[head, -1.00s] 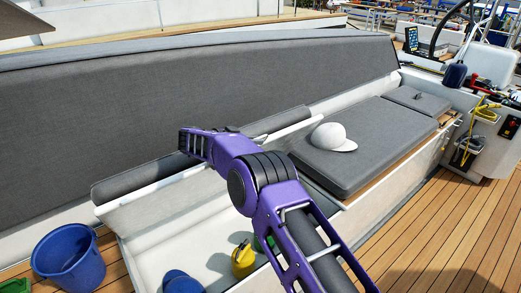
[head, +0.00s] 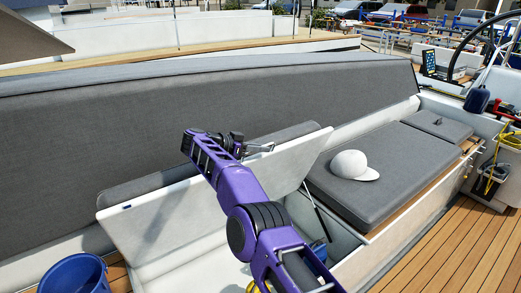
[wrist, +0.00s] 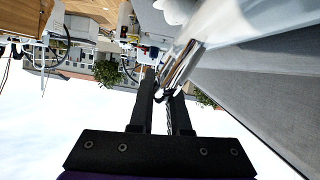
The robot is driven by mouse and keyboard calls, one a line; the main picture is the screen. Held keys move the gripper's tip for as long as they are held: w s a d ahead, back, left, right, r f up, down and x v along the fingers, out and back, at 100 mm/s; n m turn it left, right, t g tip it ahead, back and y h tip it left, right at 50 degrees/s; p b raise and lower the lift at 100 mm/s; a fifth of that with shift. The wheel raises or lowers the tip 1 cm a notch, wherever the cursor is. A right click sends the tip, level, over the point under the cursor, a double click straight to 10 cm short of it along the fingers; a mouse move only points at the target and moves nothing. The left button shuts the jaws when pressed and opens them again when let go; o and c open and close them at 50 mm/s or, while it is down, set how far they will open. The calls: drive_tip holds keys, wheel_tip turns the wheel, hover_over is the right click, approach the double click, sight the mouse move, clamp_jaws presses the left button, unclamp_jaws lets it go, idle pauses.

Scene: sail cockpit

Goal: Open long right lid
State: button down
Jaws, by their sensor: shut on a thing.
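The long lid (head: 215,208) is a white panel with a grey cushion behind it, raised and tilted up toward the backrest. Its underside faces the camera, above a pale open locker (head: 190,262). My gripper (head: 262,147) is at the lid's upper edge in the head view. In the wrist view, my gripper (wrist: 165,92) is shut on a shiny metal part (wrist: 182,64) at the lid's edge. The exact contact is partly hidden by the fingers. A thin dark strut (head: 316,212) shows at the lid's right end.
A white cap (head: 352,166) lies on the closed grey seat cushion (head: 385,175) to the right. A blue bucket (head: 72,280) stands at the lower left. The tall grey backrest (head: 200,110) runs behind the lid. Teak floor (head: 440,255) is clear at the lower right.

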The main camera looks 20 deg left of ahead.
idle(0.4)
drive_tip(key=c, duration=0.9)
unclamp_jaws()
drive_tip(key=v, duration=0.7)
drive_tip(key=shift+a, duration=0.1)
drive_tip(key=shift+s+r, duration=0.1)
drive_tip(key=shift+s, duration=0.1)
drive_tip(key=shift+a, duration=0.1)
